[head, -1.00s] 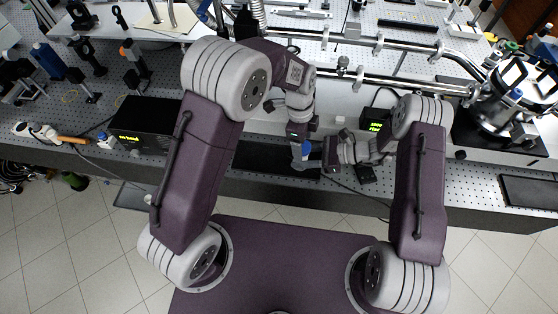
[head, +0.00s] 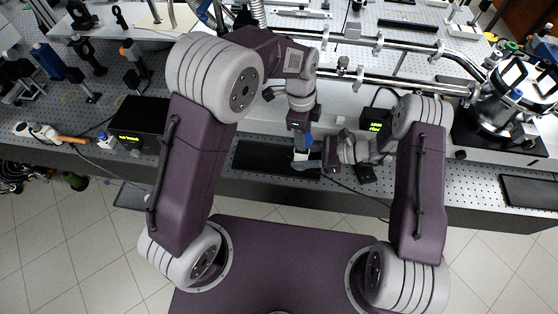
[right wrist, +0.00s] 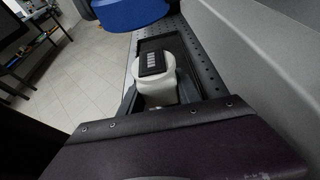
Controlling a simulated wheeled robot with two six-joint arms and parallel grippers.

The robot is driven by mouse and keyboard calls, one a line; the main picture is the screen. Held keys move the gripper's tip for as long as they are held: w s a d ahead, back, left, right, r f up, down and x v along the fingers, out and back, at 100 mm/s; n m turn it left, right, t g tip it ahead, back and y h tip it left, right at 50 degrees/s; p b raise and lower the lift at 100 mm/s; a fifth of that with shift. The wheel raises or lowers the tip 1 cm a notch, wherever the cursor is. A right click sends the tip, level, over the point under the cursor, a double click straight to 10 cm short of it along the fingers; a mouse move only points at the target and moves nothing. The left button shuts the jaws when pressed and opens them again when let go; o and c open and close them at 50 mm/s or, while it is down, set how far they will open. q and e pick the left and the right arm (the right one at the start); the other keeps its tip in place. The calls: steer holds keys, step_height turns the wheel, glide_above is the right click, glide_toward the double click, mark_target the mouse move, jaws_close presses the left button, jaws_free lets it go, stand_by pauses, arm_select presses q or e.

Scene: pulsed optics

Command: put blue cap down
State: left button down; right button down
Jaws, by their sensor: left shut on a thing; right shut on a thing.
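The blue cap (head: 308,141) is in my left gripper (head: 302,138), which points down from above. In the right wrist view the blue cap (right wrist: 132,13) hangs at the top edge, apart from and above a white bottle (right wrist: 158,88). The bottle has a dark, striped patch on its upper part. My right gripper (right wrist: 160,103) is shut around the bottle. In the head view the white bottle (head: 300,156) shows just below the cap, with my right gripper (head: 318,161) reaching it from the right.
A black mat (head: 262,159) lies on the perforated bench beside the bottle, its left part clear. A black box with a green display (head: 142,122) stands to the left, and a smaller display box (head: 374,122) to the right. Metal rails (head: 390,80) run behind the arms.

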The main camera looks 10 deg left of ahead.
arm_select(q)
steer(key=shift+r, duration=1.1)
arm_select(e)
steer(key=shift+f, duration=0.1)
arm_select(q)
glide_above(278, 160)
step_height(278, 160, down, 5)
steer(key=f, duration=1)
steer(key=shift+a+f, duration=0.15)
steer(key=shift+a, duration=0.05)
steer(key=shift+f, duration=0.15)
steer(key=c, duration=0.7)
jaws_free()
